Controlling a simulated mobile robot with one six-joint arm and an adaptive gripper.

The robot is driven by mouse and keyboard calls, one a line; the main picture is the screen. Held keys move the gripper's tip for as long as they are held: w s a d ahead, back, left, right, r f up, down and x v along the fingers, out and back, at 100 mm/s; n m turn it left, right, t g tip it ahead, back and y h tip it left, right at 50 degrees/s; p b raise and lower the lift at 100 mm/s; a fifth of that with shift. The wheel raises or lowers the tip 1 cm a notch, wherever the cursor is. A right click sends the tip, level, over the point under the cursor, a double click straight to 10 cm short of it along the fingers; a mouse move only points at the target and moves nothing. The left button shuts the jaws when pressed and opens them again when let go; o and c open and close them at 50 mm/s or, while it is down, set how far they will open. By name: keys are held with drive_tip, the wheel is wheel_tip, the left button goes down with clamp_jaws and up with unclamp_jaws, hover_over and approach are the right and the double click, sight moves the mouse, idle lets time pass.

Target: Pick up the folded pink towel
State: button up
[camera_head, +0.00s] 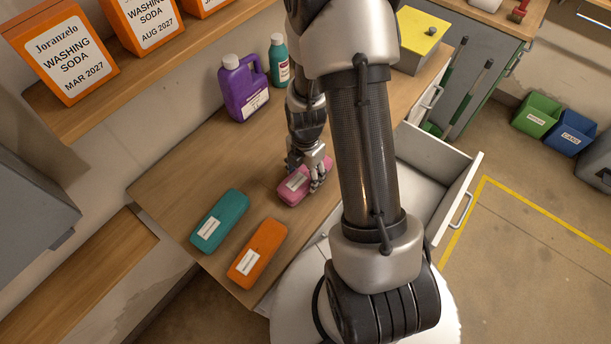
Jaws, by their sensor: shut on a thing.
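The folded pink towel (291,190) lies on the wooden counter, a rounded bundle with a white label. My gripper (307,182) reaches down onto it from above, and its fingers are shut around the towel's right part. The towel seems to be at counter height; I cannot tell whether it is clear of the surface. My arm hides the counter just to the right of the towel.
A folded teal towel (220,221) and a folded orange towel (258,253) lie to the left and front. A purple jug (243,90) and a teal bottle (279,62) stand behind. An open white drawer (446,176) juts out at right. A shelf with orange boxes (62,52) hangs upper left.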

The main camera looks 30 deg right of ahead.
drive_tip(key=c, duration=0.5)
drive_tip(key=shift+r, duration=0.1)
